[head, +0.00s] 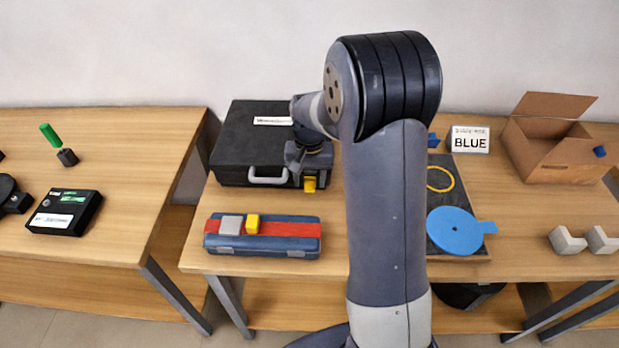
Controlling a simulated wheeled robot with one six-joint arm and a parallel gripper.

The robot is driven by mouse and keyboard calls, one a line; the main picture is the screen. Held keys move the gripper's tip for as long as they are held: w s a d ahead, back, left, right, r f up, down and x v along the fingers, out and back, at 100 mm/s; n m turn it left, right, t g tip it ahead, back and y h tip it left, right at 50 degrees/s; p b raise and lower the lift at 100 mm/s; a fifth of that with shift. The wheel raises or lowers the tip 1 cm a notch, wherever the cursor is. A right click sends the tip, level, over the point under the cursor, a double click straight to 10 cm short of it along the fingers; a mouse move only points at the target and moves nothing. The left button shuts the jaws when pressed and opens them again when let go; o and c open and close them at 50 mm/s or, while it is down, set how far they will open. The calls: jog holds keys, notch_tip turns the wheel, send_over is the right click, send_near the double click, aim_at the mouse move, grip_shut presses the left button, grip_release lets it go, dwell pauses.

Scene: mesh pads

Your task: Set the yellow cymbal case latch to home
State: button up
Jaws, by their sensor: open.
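A black case (238,142) with a white label and a grey handle lies on the right table. A small yellow latch (310,185) shows at the right end of its front. My gripper (307,170) points down just above and behind this latch, open; whether it touches the latch cannot be told. My arm hides the right part of the case. In front lies a blue case (262,244) with a red strip on top, carrying a grey block (231,224) and a yellow block (252,223). The label text is too small to read.
Right of my arm are a dark board (470,183) with a yellow ring (440,179), a blue disc (455,231), a "BLUE" sign (468,140), an open cardboard box (553,150) and pale blocks (567,242). A black device (65,212) sits on the left table, across a gap.

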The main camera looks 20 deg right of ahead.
jog(key=shift+f, duration=0.35)
jog(key=shift+c, duration=0.5)
jog(key=c, duration=0.8)
jog(key=w+r+g+p, duration=0.1)
jog(key=p, duration=0.2)
jog(key=shift+d+g, duration=0.15)
jog(key=shift+g, duration=0.15)
jog(key=shift+w+d+g+y+p, duration=0.25)
jog(key=shift+w+g+y+p, duration=0.5)
jog(key=shift+g+p, duration=0.75)
jog(key=o, duration=0.9)
